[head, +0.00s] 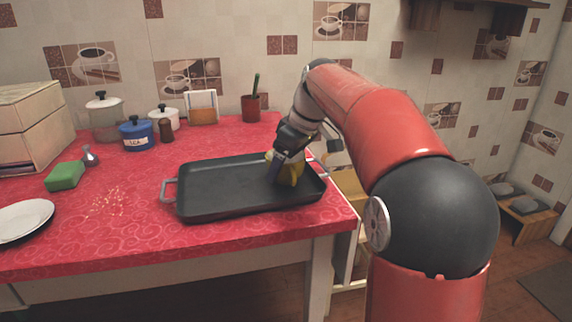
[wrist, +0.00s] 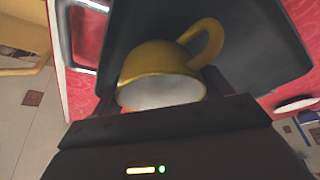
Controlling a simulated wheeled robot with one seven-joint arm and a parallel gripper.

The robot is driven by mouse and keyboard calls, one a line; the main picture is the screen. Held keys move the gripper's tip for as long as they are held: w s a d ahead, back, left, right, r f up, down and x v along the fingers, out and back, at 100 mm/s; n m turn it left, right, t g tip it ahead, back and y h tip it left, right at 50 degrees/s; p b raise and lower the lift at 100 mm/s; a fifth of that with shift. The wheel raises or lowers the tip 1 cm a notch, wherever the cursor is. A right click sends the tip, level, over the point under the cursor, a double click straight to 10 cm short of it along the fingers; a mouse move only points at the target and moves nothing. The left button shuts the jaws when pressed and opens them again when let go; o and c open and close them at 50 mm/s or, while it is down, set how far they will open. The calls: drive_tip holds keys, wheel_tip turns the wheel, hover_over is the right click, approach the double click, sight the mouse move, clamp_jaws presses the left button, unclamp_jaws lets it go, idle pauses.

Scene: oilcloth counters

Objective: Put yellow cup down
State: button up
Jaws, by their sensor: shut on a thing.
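The yellow cup (head: 288,170) is at the right part of the black tray (head: 225,188) in the head view, partly hidden by my gripper (head: 284,162). In the wrist view the yellow cup (wrist: 165,75) shows its handle toward the upper right and its pale inside toward me. My gripper (wrist: 165,108) is shut on the cup, with a finger showing at its right side. The dark tray surface (wrist: 265,45) lies behind the cup. I cannot tell whether the cup touches the tray.
The tray sits on a red-patterned counter (head: 130,235). Pots, including a blue one (head: 137,134), stand at the back. The tray's left part is empty.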

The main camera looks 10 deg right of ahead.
drive_tip(key=o, duration=1.1)
drive_tip(key=p+v, duration=0.2)
drive_tip(key=v, duration=0.9)
drive_tip(key=shift+r, duration=0.15)
drive_tip(key=shift+s+d+r, duration=0.1)
drive_tip(key=shift+s+r, duration=0.05)
drive_tip(key=shift+r, duration=0.2)
drive_tip(key=s+a+f+m, duration=0.1)
drive_tip(key=s+f, duration=0.1)
drive_tip(key=s, duration=0.2)
drive_tip(key=s+a+f+m+h, duration=0.1)
drive_tip(key=s+f+m, duration=0.1)
drive_tip(key=s, duration=0.2)
drive_tip(key=s+a+f+m+t+h, duration=0.1)
drive_tip(key=s+a+f, duration=0.1)
drive_tip(key=s, duration=0.2)
drive_tip(key=shift+s+f+m, duration=0.15)
drive_tip(key=shift+s+m, duration=0.2)
drive_tip(key=shift+m, duration=0.05)
drive_tip(key=s+f+m, duration=0.1)
drive_tip(key=s+f, duration=0.3)
drive_tip(key=s+f+m+t, duration=0.1)
drive_tip(key=s+f, duration=0.3)
drive_tip(key=f, duration=0.1)
drive_tip(key=s+f+m+h, duration=0.1)
drive_tip(key=s+f+m, duration=0.1)
drive_tip(key=s+f, duration=0.3)
drive_tip(key=shift+d, duration=0.15)
